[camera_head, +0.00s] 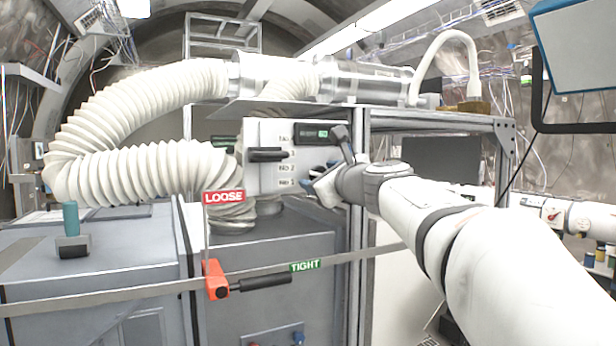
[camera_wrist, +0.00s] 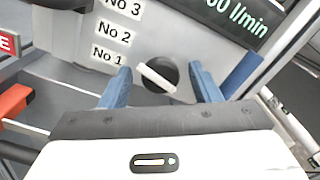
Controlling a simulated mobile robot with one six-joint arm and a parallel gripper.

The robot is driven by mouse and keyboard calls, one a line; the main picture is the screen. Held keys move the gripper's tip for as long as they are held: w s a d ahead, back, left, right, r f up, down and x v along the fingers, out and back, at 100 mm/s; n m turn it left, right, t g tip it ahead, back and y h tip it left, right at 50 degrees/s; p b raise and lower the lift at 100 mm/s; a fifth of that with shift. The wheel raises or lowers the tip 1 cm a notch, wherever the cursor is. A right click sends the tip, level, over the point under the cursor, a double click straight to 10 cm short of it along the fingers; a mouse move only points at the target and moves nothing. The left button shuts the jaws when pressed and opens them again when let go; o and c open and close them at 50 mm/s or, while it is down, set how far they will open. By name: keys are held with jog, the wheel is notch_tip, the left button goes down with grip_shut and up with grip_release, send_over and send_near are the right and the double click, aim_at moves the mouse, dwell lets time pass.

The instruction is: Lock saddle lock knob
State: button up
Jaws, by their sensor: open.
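A round black knob with a white bar across it (camera_wrist: 157,76) sits on the pale panel in the wrist view, right of the labels No 1 and No 2. It looks like the saddle lock knob. My gripper (camera_wrist: 161,68) is open, with one blue finger on each side of the knob; I cannot tell whether either touches it. In the head view my gripper (camera_head: 322,187) is at the right edge of the white panel (camera_head: 258,133) and hides the knob. The white bar is tilted, its right end lower in the wrist view.
A black handle (camera_head: 267,154) sticks out from the panel beside the number labels. A display (camera_head: 318,134) is above right. A red lever (camera_head: 215,280) with a black grip lies between the LOOSE sign (camera_head: 224,197) and TIGHT sign (camera_head: 305,265). A white ribbed hose (camera_head: 140,172) is left.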

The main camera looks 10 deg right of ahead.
jog(key=b+v, duration=0.1)
jog(key=v, duration=0.6)
jog(key=shift+s, duration=0.35)
jog(key=shift+d, duration=0.1)
jog(key=s+a+f+n+g, duration=0.25)
jog(key=f+n, duration=0.25)
jog(key=f, duration=0.3)
jog(key=s+a+f+n+g, duration=0.2)
jog(key=s+f+n+g, duration=0.15)
jog(key=f, duration=0.45)
jog(key=s+a+f+n+g, duration=0.2)
jog(key=f+n, duration=0.3)
jog(key=f, duration=0.3)
jog(key=s+d+f+n+g+h, duration=0.2)
jog(key=s+f+n, duration=0.4)
jog(key=f, duration=0.3)
jog(key=s+d+f+n+g+h, duration=0.2)
jog(key=s+f+n+g, duration=0.2)
jog(key=s+f+n, duration=0.3)
notch_tip(320, 180, down, 2)
jog(key=s, duration=0.2)
jog(key=shift+s+f+g+h, duration=0.2)
jog(key=shift+s+g+h, duration=0.1)
jog(key=shift+n, duration=0.25)
